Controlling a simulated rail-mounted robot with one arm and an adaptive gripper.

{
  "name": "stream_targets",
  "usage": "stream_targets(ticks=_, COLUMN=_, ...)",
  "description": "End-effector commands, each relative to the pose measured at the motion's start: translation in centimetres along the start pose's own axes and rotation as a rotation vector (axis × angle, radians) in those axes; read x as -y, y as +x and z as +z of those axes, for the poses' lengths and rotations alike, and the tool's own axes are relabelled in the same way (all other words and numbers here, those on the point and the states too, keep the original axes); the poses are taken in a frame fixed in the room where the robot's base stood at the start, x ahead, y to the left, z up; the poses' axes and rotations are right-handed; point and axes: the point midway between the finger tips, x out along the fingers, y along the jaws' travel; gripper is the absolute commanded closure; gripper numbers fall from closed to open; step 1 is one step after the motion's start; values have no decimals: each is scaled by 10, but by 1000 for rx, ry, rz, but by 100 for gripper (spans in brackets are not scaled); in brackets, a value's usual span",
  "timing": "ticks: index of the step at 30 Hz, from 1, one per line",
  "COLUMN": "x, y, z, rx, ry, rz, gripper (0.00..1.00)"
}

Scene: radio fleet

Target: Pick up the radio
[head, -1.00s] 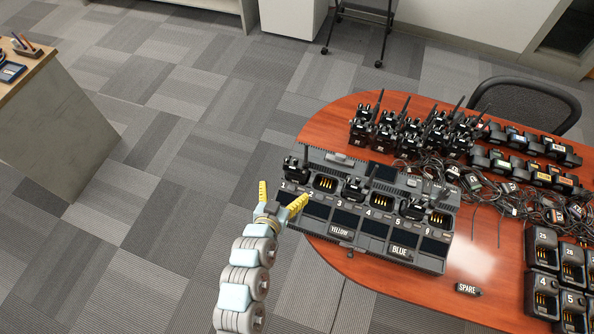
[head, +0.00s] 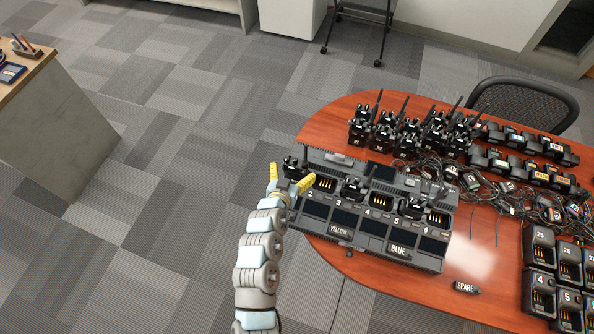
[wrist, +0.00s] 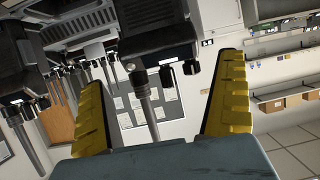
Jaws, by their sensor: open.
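A black radio (head: 292,163) with a thin upright antenna stands in the leftmost slot of the grey multi-slot charger (head: 372,222) on the table. It is partly hidden by my gripper in the head view. My gripper (head: 289,178), with yellow fingers, is open at the charger's left end, close to this radio. In the wrist view the scene looks upside down. There a radio (wrist: 158,32) lies ahead of my open gripper (wrist: 163,68), its antenna hanging down between the yellow fingers. Whether the fingers touch it I cannot tell.
Other radios stand in some charger slots, and several more (head: 385,135) are grouped behind the charger on the red-brown table (head: 340,115). Tangled cables (head: 500,190) and single chargers (head: 540,290) fill the right side. The carpeted floor (head: 180,130) left of the table is clear.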

Motion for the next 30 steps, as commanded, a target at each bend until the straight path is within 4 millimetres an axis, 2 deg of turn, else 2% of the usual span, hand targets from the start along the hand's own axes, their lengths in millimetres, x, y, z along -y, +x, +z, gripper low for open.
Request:
stream_targets(ticks=6, x=2, y=23, z=-5, rx=1, ry=-1, rz=2, gripper=0)
stream_targets(ticks=12, x=2, y=39, z=-2, rx=2, ry=-1, rz=-1, gripper=0)
stream_targets(ticks=23, x=2, y=44, z=-3, rx=1, ry=-1, rz=-1, gripper=0)
stream_targets(ticks=25, x=2, y=44, z=-3, rx=1, ry=-1, rz=-1, gripper=14)
stream_targets(ticks=29, x=2, y=44, z=-3, rx=1, ry=-1, rz=-1, gripper=52)
stream_targets(ticks=30, x=2, y=44, z=-3, rx=1, ry=-1, rz=-1, gripper=57)
